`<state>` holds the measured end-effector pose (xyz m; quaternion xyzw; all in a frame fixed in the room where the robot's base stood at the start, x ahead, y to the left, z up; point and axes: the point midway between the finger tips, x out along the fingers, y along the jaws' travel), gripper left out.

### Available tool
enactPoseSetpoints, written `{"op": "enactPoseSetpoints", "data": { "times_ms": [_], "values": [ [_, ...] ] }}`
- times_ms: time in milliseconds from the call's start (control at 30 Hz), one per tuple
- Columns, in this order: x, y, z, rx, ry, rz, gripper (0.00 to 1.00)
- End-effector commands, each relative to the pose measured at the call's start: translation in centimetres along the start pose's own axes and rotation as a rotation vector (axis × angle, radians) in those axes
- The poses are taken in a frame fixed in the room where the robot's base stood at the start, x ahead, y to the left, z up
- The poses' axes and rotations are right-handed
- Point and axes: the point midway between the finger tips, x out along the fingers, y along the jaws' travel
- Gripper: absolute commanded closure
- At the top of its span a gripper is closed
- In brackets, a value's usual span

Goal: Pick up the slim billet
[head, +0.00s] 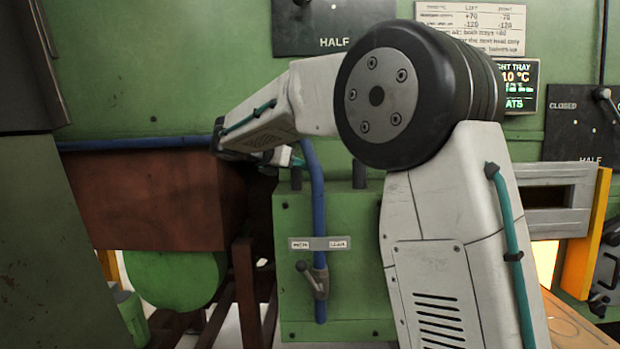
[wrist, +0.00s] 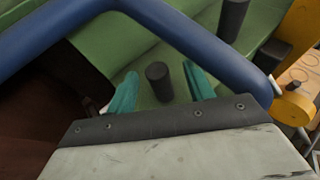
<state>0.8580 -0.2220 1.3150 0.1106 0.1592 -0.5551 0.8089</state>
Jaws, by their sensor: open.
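A dark upright cylinder (wrist: 158,88) stands on the green surface between my gripper's two teal fingers in the wrist view. My gripper (wrist: 161,71) is open, with a gap visible on both sides of this cylinder. In the head view my gripper (head: 291,158) is partly hidden behind my arm, just above a dark cylinder (head: 296,180) on top of the green box (head: 335,225). A second dark cylinder (head: 359,174) stands farther right on the box; a similar one shows in the wrist view (wrist: 232,18). I cannot tell for sure which is the slim billet.
A blue pipe (head: 317,200) runs down in front of the box and crosses close by in the wrist view (wrist: 205,45). A rusty brown block (head: 150,205) stands left of my gripper. A lever (head: 315,280) is on the box front. A yellow post (head: 585,235) stands at right.

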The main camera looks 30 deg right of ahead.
Motion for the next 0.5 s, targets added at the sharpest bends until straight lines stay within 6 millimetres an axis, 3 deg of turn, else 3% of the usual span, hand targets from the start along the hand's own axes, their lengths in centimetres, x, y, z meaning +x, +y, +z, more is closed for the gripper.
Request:
{"op": "enactPoseSetpoints", "data": {
  "times_ms": [300, 500],
  "values": [
    [4.4, 0.1, 0.1, 0.002, 0.0, -0.005, 0.48],
    [4.8, 0.1, 0.1, 0.002, -0.001, -0.003, 0.48]
  ]
}}
